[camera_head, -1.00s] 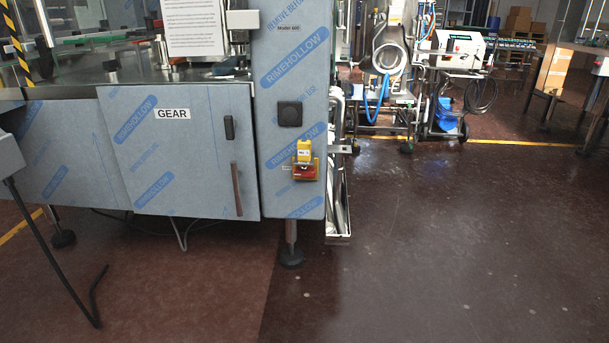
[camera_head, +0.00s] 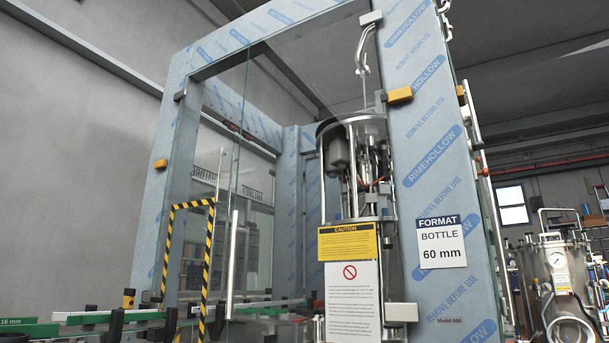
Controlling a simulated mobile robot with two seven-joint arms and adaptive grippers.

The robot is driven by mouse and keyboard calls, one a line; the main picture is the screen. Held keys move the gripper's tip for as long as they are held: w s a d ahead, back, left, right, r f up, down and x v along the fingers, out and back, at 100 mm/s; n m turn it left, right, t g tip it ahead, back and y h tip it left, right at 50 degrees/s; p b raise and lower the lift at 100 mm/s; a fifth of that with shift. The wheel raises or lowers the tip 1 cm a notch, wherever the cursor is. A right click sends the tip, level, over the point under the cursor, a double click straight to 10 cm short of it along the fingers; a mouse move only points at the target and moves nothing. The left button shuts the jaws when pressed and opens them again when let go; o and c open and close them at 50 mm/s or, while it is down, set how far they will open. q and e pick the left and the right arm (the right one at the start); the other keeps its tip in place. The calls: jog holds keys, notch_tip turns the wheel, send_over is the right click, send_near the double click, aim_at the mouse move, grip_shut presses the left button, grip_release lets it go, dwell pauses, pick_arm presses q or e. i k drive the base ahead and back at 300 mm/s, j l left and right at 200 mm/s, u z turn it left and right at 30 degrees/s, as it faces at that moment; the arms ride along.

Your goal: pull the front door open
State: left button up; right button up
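The machine's front shows clear glass door panels in a frame covered with blue-printed film (camera_head: 425,150). A bright vertical bar handle (camera_head: 232,263) stands near the middle of the front glass, by a vertical glass edge. A second, thinner vertical bar (camera_head: 220,175) shows a little above and left of it. A yellow caution sign (camera_head: 348,242) and a white notice (camera_head: 352,300) are on the right-hand part of the glass. I cannot tell whether the door is fully closed. Neither of my grippers is in view, and nothing of mine touches the door.
Filling machinery (camera_head: 360,165) stands behind the glass. A yellow-black striped frame (camera_head: 207,265) and a green conveyor rail (camera_head: 30,330) are at the lower left. A steel tank (camera_head: 562,265) stands at the right. The floor is out of view.

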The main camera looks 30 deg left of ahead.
aim_at(352, 307)
jog(key=i+j+u, duration=0.3)
jog(key=i+j, duration=0.55)
jog(key=j, duration=0.1)
